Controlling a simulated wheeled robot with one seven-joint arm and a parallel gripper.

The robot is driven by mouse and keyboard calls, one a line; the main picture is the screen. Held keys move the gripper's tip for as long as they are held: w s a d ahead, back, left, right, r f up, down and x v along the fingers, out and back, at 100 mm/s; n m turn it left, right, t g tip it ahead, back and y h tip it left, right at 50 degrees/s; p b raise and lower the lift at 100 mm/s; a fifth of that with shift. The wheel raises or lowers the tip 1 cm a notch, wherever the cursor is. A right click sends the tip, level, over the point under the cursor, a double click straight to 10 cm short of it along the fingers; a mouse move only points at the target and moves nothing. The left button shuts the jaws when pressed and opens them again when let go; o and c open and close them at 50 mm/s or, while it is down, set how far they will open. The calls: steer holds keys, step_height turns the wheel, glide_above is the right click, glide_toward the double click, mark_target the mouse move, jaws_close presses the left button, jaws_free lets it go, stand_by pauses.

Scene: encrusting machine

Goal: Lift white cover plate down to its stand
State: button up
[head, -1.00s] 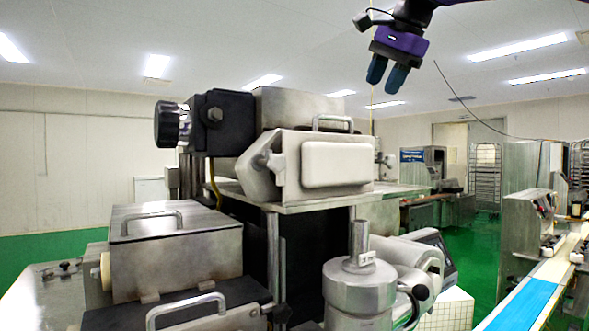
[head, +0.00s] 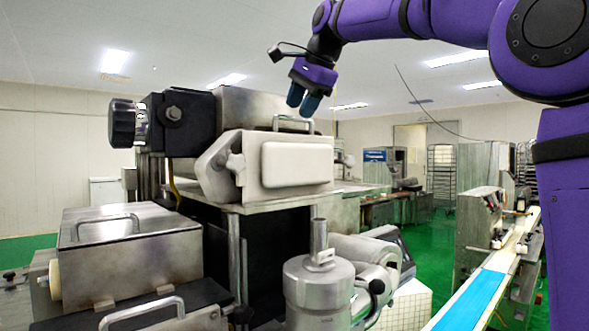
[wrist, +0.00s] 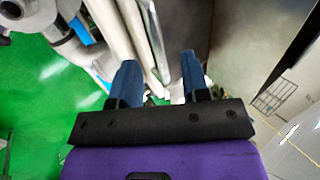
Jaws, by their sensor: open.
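The white cover plate (head: 297,165) is a rounded rectangular panel on the front of the machine's upper housing, upright. A metal bar handle (head: 293,119) rises at its top. My gripper (head: 303,106) is just above the handle in the head view, fingers pointing down. Its two blue fingers are apart in the wrist view (wrist: 159,72), with nothing clearly held between them. A pale edge and a metal bar run near the fingers there; contact cannot be told. I cannot make out which thing is the stand.
A steel box with a handle (head: 130,250) is at the lower left. A metal cylinder (head: 318,285) stands below the plate. A white tiled box (head: 408,303) is at the lower right, beside a conveyor with a blue belt (head: 470,300). Green floor shows between the machines.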

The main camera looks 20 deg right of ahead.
steer(key=shift+x, duration=1.6)
jaws_close()
